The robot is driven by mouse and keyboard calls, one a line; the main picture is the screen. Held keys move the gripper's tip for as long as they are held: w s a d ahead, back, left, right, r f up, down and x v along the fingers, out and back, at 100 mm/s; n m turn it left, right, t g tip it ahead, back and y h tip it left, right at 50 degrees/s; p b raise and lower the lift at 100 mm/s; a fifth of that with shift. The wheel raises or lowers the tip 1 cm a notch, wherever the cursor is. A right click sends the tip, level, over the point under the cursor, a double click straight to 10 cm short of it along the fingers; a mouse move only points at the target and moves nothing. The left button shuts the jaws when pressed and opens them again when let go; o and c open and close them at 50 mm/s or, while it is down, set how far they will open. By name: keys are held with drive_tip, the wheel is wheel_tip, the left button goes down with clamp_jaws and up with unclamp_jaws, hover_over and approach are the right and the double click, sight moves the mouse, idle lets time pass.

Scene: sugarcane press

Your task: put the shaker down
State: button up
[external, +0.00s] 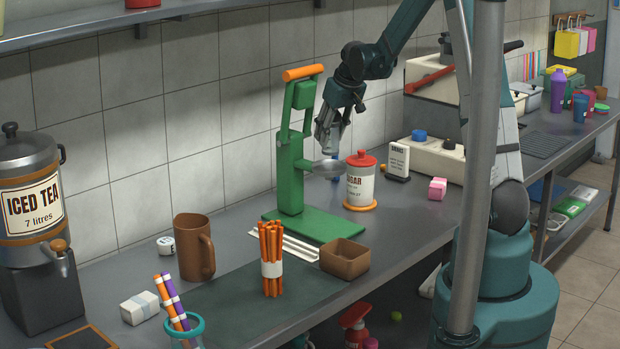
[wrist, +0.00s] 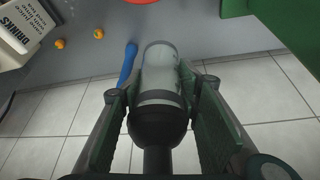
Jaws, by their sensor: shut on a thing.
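My gripper (external: 329,132) is up in the air to the right of the green press (external: 297,150), in front of the tiled wall. In the wrist view my gripper (wrist: 158,105) has its two green-padded fingers shut on the shaker (wrist: 161,72), a pale grey, see-through cylinder with dark bands and a black rounded end. The shaker appears clear of the counter, above the press's round metal dish. In the external view the fingers and shaker are hard to tell apart.
A sugar canister (external: 359,185) with a red lid stands just right of the press. A small sign (external: 398,160) stands behind it. A blue thing (wrist: 128,65) shows beside the shaker in the wrist view. Orange canes (external: 271,258) and a brown box (external: 344,258) stand in front.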

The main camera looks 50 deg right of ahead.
sight(339, 120)
drive_tip(key=shift+n, duration=0.3)
drive_tip(key=v, duration=0.4)
drive_tip(key=s+v, duration=0.1)
drive_tip(key=v, duration=0.1)
drive_tip(key=shift+d+f, duration=0.2)
drive_tip(key=shift+d, duration=0.05)
drive_tip(key=s+a+r+n+g+y, duration=0.1)
drive_tip(key=s+a+r+n+y, duration=0.25)
drive_tip(key=s+a+n, duration=0.6)
drive_tip(key=s+a+r+n+g+y, duration=0.15)
drive_tip(key=s+a+r+n, duration=0.35)
drive_tip(key=a, duration=0.7)
drive_tip(key=s+a+f+n+p, duration=0.1)
drive_tip(key=s+a+p, duration=0.25)
drive_tip(key=a, duration=0.75)
drive_tip(key=s+a+p, duration=0.2)
drive_tip(key=s+a, duration=0.2)
drive_tip(key=a, duration=0.7)
drive_tip(key=s+a+f+n+p, duration=0.15)
drive_tip(key=s+a, duration=0.25)
drive_tip(key=a, duration=0.7)
drive_tip(key=s+a+f+b, duration=0.2)
drive_tip(key=a+f+b, duration=0.2)
drive_tip(key=a+f, duration=0.3)
drive_tip(key=s+a+f+b, duration=0.3)
drive_tip(key=a+f, duration=0.4)
drive_tip(key=a, duration=0.6)
drive_tip(key=shift+s+n+g+y+b, duration=0.25)
drive_tip(key=shift+n+g+b, duration=0.2)
drive_tip(key=shift+b, duration=0.4)
